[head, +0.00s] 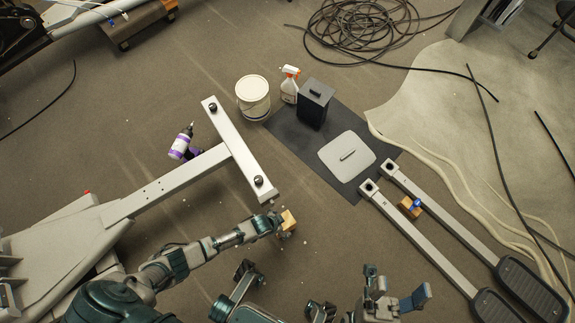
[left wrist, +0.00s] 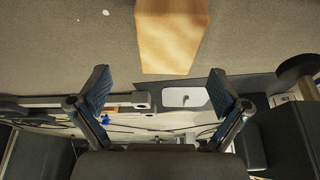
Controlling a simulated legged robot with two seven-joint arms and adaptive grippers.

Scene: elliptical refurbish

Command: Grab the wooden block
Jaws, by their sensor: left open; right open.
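A light wooden block (head: 289,221) stands close by the end of my left arm in the head view. My left gripper (head: 278,222) is small and partly merged with the block there. In the left wrist view, the wooden block (left wrist: 172,35) fills the top centre. My left gripper (left wrist: 160,88) shows two spread blue-padded fingers with nothing between them. The block appears just beyond the fingertips, with no clear contact. My right gripper (head: 397,288) is open and empty at the bottom of the head view. A second wooden block with a blue part (head: 410,206) sits between two long bars.
A grey T-shaped machine frame (head: 238,150) lies just left of the block. A dark mat (head: 296,137) holds a black box (head: 314,103) and a light plate (head: 346,155). A white bucket (head: 253,96), spray bottle (head: 290,85) and purple-marked drill (head: 182,143) stand nearby. Pedal bars (head: 430,240) lie right.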

